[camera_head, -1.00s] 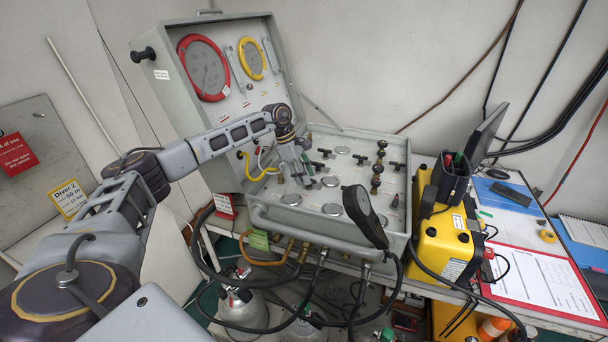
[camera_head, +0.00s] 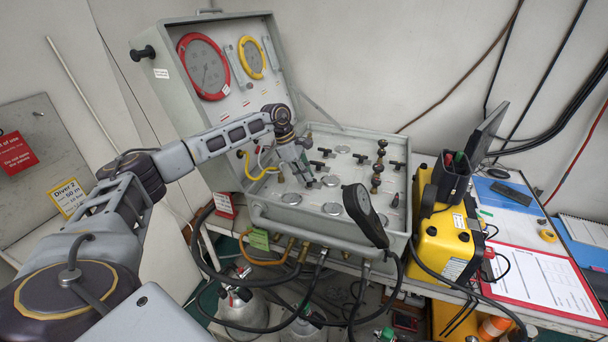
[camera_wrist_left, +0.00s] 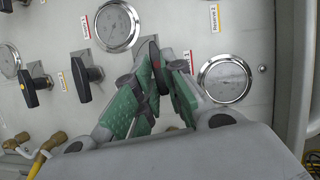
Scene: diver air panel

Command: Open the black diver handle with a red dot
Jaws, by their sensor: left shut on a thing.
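My left gripper (camera_head: 305,179) reaches down onto the left part of the grey diver panel (camera_head: 350,213). In the left wrist view the green-padded fingers (camera_wrist_left: 158,85) are shut on a narrow black handle (camera_wrist_left: 154,55) with a reddish mark on it. Most of this handle is hidden between the fingers. It stands between two round gauges (camera_wrist_left: 117,25) and (camera_wrist_left: 225,79). Two other black handles (camera_wrist_left: 85,77) and (camera_wrist_left: 36,86) stand to the left, clear of the fingers. My right gripper is not in view.
The open case lid (camera_head: 231,75) with a red-rimmed gauge (camera_head: 203,68) rises behind my left arm. A black round gauge (camera_head: 362,212) sticks up at the panel's front. A yellow box (camera_head: 445,240) stands right of it. Black valve knobs (camera_head: 377,168) stand farther right on the panel.

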